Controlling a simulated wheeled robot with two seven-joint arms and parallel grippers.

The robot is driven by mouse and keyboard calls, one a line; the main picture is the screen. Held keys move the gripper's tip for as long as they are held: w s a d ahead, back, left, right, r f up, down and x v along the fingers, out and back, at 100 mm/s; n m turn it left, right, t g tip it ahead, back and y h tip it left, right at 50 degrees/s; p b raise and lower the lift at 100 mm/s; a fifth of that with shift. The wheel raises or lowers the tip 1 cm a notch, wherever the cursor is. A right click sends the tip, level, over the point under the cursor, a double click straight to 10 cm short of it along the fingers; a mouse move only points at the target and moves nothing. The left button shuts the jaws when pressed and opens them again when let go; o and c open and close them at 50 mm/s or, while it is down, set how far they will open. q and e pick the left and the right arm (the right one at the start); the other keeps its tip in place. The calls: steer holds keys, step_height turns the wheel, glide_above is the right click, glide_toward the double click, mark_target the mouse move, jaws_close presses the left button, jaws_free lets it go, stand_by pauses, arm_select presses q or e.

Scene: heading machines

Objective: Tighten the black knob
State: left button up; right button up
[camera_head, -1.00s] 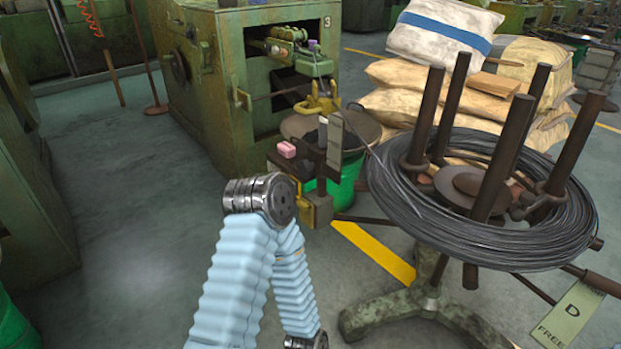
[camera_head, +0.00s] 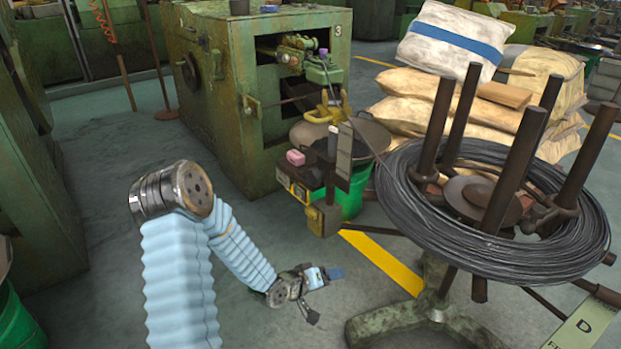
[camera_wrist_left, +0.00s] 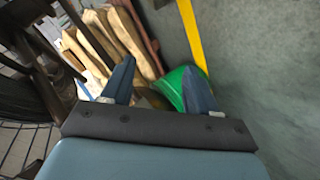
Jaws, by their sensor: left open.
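I cannot make out a black knob for certain. A dark round handwheel (camera_head: 190,72) sits on the side of the green machine (camera_head: 215,110) at the upper left of the head view. My left gripper (camera_head: 325,292) is low in front of the yellow floor line, below the small bracket with a yellow block (camera_head: 323,220), apart from it and holding nothing. In the left wrist view its two blue fingers (camera_wrist_left: 158,70) are spread, with floor and part of a green bucket (camera_wrist_left: 174,86) beyond them. My right gripper is not in view.
A wire coil (camera_head: 400,215) on a reel with upright posts stands at the right on a green tripod foot (camera_head: 400,318). Stacked sacks (camera_head: 420,90) are behind it. The floor (camera_head: 105,170) at the left is open.

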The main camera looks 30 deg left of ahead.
arm_select(q)
steer(key=w+a+r+t, duration=0.2)
steer(key=a+r+t, duration=0.1)
steer(key=a+r, duration=0.55)
steer(key=m+t+h, duration=0.1)
steer(key=t+h, duration=0.2)
glide_toward(310, 178)
steer(key=x, duration=1)
steer(key=shift+d, duration=0.1)
steer(key=c, duration=0.7)
